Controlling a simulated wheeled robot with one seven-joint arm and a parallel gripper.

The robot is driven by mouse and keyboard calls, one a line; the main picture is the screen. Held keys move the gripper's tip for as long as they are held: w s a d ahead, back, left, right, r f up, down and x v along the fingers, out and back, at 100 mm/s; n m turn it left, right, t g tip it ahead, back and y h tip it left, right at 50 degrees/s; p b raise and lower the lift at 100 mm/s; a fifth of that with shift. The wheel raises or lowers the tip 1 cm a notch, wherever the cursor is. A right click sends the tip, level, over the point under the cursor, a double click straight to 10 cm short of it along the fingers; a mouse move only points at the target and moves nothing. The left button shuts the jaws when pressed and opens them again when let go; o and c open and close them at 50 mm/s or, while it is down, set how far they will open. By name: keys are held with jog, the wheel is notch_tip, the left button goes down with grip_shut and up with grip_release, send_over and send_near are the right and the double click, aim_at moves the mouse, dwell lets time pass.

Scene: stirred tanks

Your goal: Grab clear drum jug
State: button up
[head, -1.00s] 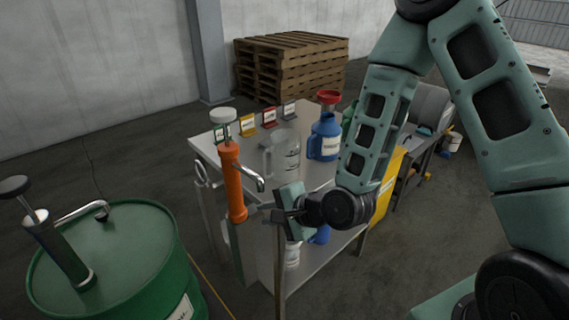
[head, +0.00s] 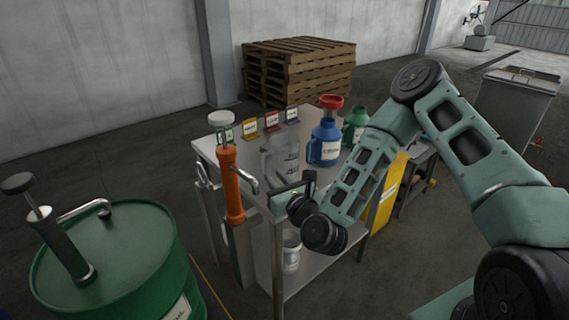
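The clear drum jug (head: 280,152) stands upright on the metal table (head: 213,153), left of the blue jug. It is see-through, and its outline is faint. My gripper (head: 284,188) is at the table's near edge, in front of the jug's lower part in the picture. The gripper and wrist partly cover the jug's base. The fingertips are too small and hidden to show whether they are apart or touch the jug.
A blue jug (head: 323,148) with a red funnel and a green jug (head: 354,124) stand to the right. A green drum (head: 120,255) is at front left. Small label stands line the table's back.

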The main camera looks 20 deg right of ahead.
aim_at(264, 163)
jog(key=w, duration=0.3)
jog(key=w+p, duration=0.1)
jog(key=w, duration=0.3)
jog(key=w+a+p, duration=0.1)
jog(key=w, duration=0.2)
jog(key=shift+w+r, duration=0.1)
jog(key=shift+w, duration=0.2)
grip_shut()
